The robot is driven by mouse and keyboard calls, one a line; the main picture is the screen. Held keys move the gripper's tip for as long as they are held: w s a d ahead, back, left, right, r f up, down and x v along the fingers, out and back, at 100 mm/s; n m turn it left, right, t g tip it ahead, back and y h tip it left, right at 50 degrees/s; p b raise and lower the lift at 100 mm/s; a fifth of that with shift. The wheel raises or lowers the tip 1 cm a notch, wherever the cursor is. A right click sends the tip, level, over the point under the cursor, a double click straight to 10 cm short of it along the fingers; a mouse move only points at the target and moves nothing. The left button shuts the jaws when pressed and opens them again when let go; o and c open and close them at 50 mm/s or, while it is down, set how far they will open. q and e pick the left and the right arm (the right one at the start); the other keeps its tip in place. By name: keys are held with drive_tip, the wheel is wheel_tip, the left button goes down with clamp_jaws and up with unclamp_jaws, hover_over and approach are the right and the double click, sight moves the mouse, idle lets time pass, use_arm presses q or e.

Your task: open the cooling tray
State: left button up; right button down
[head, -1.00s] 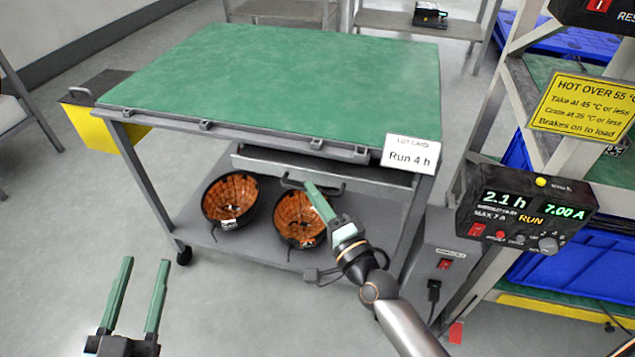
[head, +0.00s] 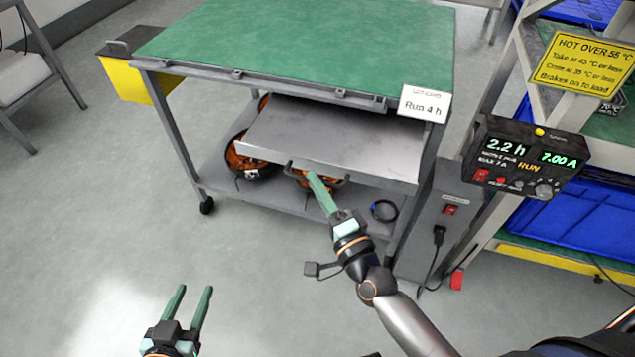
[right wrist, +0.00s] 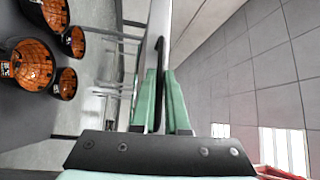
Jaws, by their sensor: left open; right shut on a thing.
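The cooling tray (head: 335,143) is a flat grey metal tray under the green top of the cart. It sticks out well past the front edge and has a dark bar handle (head: 338,181) on its front. My right gripper (head: 315,178) is shut on this handle. In the right wrist view the right gripper (right wrist: 164,100) has the dark handle (right wrist: 158,85) between its green fingers, close to the tray's thin edge. My left gripper (head: 193,292) is open and empty over the floor at lower left, away from the cart.
The cart's green top (head: 310,45) carries a "Run 4 h" card (head: 425,104). Orange-lined bowls (head: 250,158) sit on the lower shelf, partly hidden by the tray. A power supply reading 2.2 h and 7.00 A (head: 525,158) and a rack with blue bins (head: 570,240) stand at right.

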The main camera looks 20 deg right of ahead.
use_arm(q)
drive_tip(key=shift+s+f, duration=0.1)
drive_tip(key=shift+s, duration=0.05)
use_arm(e)
drive_tip(key=shift+s, duration=0.1)
drive_tip(key=c, duration=1.2)
unclamp_jaws()
use_arm(q)
drive_tip(key=shift+s+f+g, duration=0.3)
drive_tip(key=shift+s+f, duration=0.05)
drive_tip(key=shift+f, duration=0.25)
drive_tip(key=shift+s+f+g, duration=0.3)
drive_tip(key=shift+f, duration=0.25)
use_arm(e)
drive_tip(key=v, duration=1.2)
drive_tip(key=shift+s, duration=0.2)
use_arm(q)
drive_tip(key=shift+r, duration=0.1)
